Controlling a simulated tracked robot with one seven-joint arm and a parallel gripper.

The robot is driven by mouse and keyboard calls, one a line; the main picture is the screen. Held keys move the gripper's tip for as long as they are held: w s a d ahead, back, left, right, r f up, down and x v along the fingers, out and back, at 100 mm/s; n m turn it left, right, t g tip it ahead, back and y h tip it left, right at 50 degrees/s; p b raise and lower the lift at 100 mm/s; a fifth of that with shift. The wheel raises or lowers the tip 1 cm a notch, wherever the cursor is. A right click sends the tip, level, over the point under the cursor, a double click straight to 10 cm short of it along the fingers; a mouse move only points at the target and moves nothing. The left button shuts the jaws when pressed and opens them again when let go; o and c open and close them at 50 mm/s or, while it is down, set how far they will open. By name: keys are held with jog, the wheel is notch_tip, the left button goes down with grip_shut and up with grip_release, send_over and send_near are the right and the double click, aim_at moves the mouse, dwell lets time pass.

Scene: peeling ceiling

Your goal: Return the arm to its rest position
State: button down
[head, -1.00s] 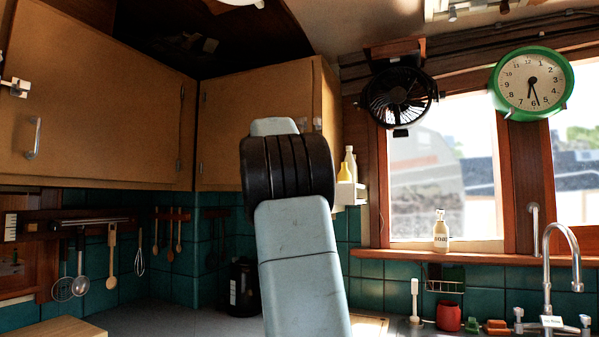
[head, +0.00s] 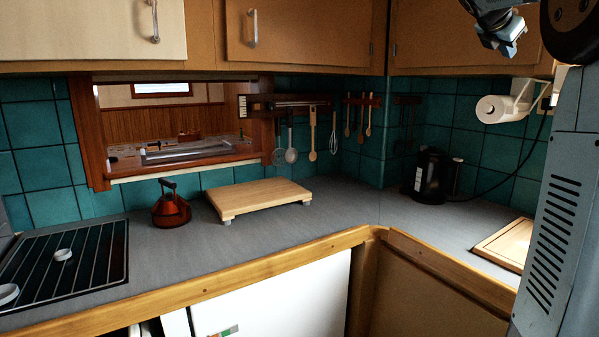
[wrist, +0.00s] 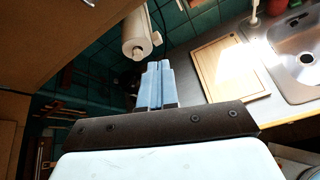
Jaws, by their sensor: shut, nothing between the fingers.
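My gripper (wrist: 158,84) shows in the wrist view as two pale blue fingers pressed side by side, shut with nothing between them. In the head view my gripper (head: 510,42) hangs at the upper right, in front of the wooden wall cupboards, tilted downward. My grey arm link stands along the right edge of the head view, with a dark joint at its top. The rest of the arm is out of frame.
A paper towel roll (head: 497,109) hangs below the right cupboard; it also shows near my fingers in the wrist view (wrist: 136,38). A black kettle (head: 432,176), a wooden stand (head: 258,196), a red kettle (head: 171,208) and a cutting board (head: 507,242) are on the counter.

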jog(key=s+a+f+m+y, duration=0.5)
jog(key=s+a+f+m, duration=0.5)
jog(key=s+a+f, duration=0.5)
jog(key=s+a+f+m+g+y, duration=0.1)
jog(key=s+a+f+m+y, duration=0.4)
jog(key=s+a+f+m, duration=0.5)
jog(key=s+a+f, duration=0.5)
jog(key=s+f, duration=0.1)
jog(key=f, duration=0.4)
jog(key=shift+s+a+f+y, duration=0.15)
jog(key=shift+a+y, duration=0.15)
jog(key=shift+a, duration=0.05)
jog(key=c, duration=1.8)
grip_release()
